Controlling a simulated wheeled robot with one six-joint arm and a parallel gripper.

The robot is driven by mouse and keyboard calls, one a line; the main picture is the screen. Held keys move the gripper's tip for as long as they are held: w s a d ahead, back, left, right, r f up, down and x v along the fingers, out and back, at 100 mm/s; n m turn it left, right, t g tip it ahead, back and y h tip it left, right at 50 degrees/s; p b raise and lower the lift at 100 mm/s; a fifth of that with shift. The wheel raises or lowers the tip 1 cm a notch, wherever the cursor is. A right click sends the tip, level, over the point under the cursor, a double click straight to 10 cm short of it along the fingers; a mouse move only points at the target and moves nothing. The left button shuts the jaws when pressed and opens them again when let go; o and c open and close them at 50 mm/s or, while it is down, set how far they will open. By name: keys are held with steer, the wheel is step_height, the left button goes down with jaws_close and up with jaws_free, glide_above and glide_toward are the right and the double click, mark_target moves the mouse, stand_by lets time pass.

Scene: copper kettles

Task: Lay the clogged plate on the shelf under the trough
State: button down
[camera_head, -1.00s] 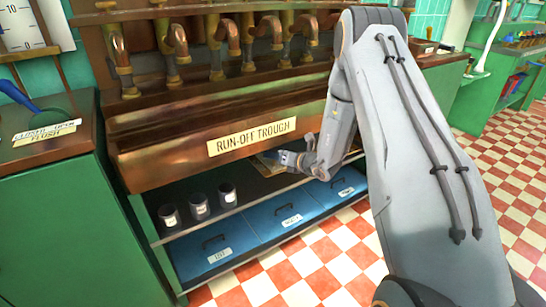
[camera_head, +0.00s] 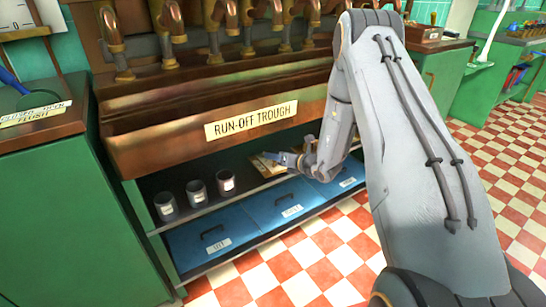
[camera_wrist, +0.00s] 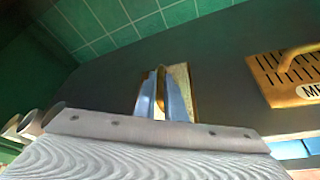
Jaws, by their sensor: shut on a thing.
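My gripper (camera_head: 287,160) reaches in below the copper run-off trough (camera_head: 150,144), over the dark shelf (camera_head: 225,206). In the wrist view its two blue fingers (camera_wrist: 162,98) are shut on a brass-edged plate (camera_wrist: 182,84) with a pale, speckled face, the clogged plate by its look. The fingers hide part of it. In the head view the plate (camera_head: 263,167) shows just left of the fingertips. I cannot tell whether it touches the shelf. A second brass plate (camera_wrist: 262,72), with open slots, a handle and a partly cut-off label, lies to the right in the wrist view.
Several grey cups (camera_head: 196,193) stand on the shelf's left part. Blue labelled drawers (camera_head: 212,240) are below the shelf. A green cabinet (camera_head: 75,220) stands at the left. Between the cups and the held plate the shelf is bare.

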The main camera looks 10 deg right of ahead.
steer(key=shift+f, duration=0.25)
stand_by(0.4)
steer(key=c, duration=1.7)
jaws_free()
steer(key=shift+c, duration=0.2)
steer(key=shift+f, duration=0.1)
